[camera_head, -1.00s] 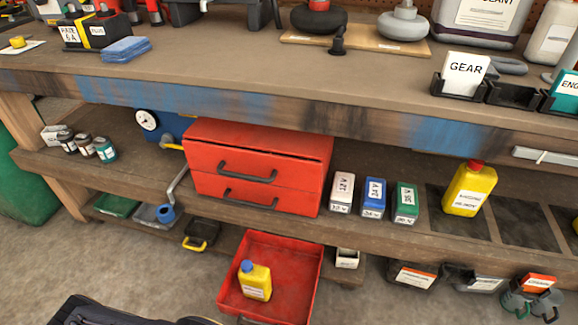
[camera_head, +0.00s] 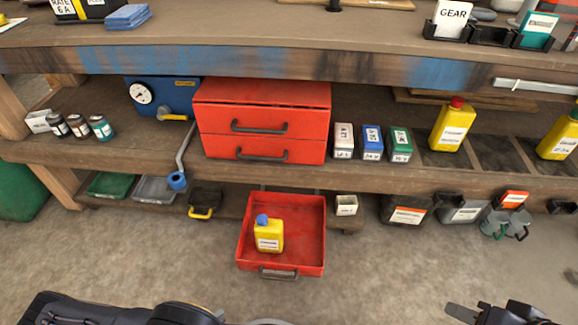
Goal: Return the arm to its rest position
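A dark part of my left arm (camera_head: 120,312) shows at the bottom left edge; I cannot make out the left gripper's fingers. My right gripper (camera_head: 476,313) shows only in part at the bottom right edge, over the bare floor. A grey finger-like tip points left there, and the rest is cut off, so I cannot tell how far it is open. No object shows in it. A red drawer tray (camera_head: 310,262) juts out below the shelf, holding an upright yellow bottle (camera_head: 269,238) with a blue cap. Both arm parts are apart from the tray.
The workbench (camera_head: 300,30) spans the back. Its lower shelf carries a red drawer cabinet (camera_head: 262,100), small boxes (camera_head: 371,142) and a yellow bottle with a red cap (camera_head: 452,125). Bins (camera_head: 405,210) hang below. The floor (camera_head: 370,275) in front is clear.

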